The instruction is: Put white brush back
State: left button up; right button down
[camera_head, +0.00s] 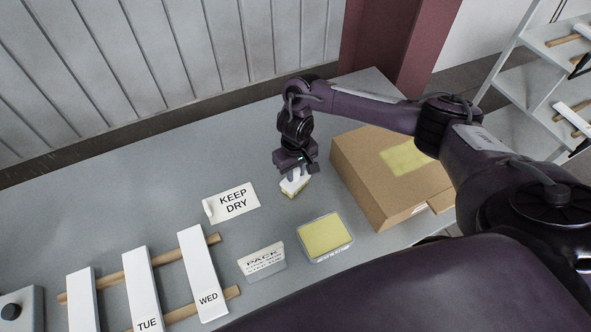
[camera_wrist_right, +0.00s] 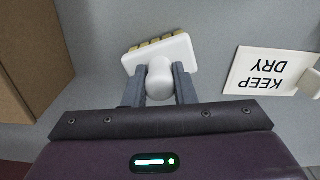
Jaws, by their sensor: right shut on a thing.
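The white brush (camera_head: 294,186) has a white back and handle with tan bristles. My right gripper (camera_head: 296,173) is shut on it, over the grey table between the KEEP DRY sign and the cardboard box. In the right wrist view my right gripper (camera_wrist_right: 160,88) has its two fingers on either side of the rounded handle of the white brush (camera_wrist_right: 176,50), whose tan bristles show along its far edge. I cannot tell whether the bristles touch the table. My left gripper is not in view.
A cardboard box (camera_head: 365,165) stands right of the brush. A KEEP DRY sign (camera_head: 232,203), a yellow pad in a tray (camera_head: 325,237) and a PACK card (camera_head: 262,262) lie nearby. White boards on wooden rails (camera_head: 137,282) are front left. The table (camera_head: 130,180) is clear at the back left.

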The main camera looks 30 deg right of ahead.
jog(key=shift+f, duration=0.25)
jog(key=c, duration=1.1)
grip_release()
jog(key=shift+o, duration=0.2)
jog(key=shift+o, duration=1.3)
